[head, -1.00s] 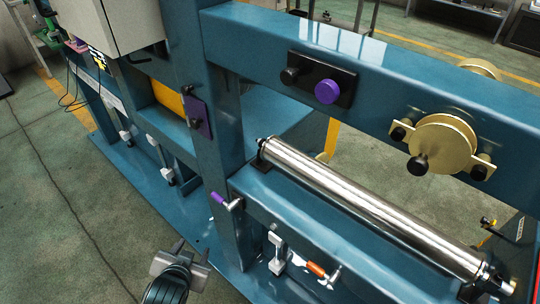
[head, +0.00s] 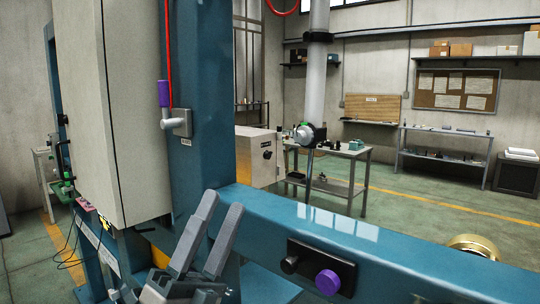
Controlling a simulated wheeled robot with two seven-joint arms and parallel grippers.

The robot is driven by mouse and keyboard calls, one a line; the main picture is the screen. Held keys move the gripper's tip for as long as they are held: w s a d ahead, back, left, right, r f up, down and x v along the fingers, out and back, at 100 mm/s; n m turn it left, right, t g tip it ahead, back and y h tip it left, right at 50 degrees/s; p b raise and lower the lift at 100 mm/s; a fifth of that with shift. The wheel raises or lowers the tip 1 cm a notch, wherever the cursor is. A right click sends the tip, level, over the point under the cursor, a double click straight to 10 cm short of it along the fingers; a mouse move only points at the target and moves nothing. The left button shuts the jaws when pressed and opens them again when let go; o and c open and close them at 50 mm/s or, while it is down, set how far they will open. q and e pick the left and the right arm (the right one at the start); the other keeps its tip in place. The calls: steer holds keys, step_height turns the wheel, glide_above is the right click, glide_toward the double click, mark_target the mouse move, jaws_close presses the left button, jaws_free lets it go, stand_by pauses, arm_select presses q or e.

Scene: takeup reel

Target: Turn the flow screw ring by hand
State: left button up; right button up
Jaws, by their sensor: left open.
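A pale vertical cylinder (head: 317,85) hangs at the upper middle of the head view. At its lower end is a dark collar (head: 318,134) with a light round face and a small green part on its left side. This fitting may carry the flow screw ring, but it is too small to tell for certain. A thin rod (head: 309,170) runs down from it behind the beam. My left gripper (head: 220,208) is open and empty, its two grey fingers pointing up in front of the blue post, left of and below the fitting. My right gripper is out of view.
A blue beam (head: 400,262) crosses the lower right, bearing a black plate with a purple knob (head: 327,282). A blue post (head: 203,80) holds a purple-handled lever (head: 165,94). A grey cabinet (head: 95,110) stands left. Workbenches stand behind, beyond open floor.

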arm_select(q)
steer(key=s+d+r+m+g+h, duration=0.2)
steer(key=d+m+g+h, duration=0.25)
steer(key=m+g, duration=0.5)
steer(key=s+d+r+m+g+h, duration=0.2)
steer(key=d+m+g+h, duration=0.25)
steer(key=m+g, duration=0.5)
steer(key=w+d+m+t+y, duration=0.1)
steer(key=w+d+m+y, duration=0.1)
steer(key=w+d+m+t+y, duration=0.1)
steer(key=w+m+y, duration=0.1)
steer(key=m+y, duration=0.1)
steer(key=w+d+m+t+y, duration=0.1)
steer(key=w+d+m+y, duration=0.1)
steer(key=y, duration=0.1)
steer(key=shift+d+f, duration=0.2)
steer(key=shift+d, duration=0.15)
steer(key=w, duration=0.1)
steer(key=w+a+t+y, duration=0.1)
steer(key=r+t+y, duration=0.1)
steer(key=shift+w+a, duration=0.25)
steer(key=shift+w, duration=0.15)
steer(key=w+a+r+n+t+y, duration=0.1)
steer(key=w+a+r+t+y, duration=0.4)
steer(key=a, duration=0.1)
steer(key=shift+w+a, duration=0.2)
steer(key=shift+w, duration=0.1)
steer(key=shift+d, duration=0.1)
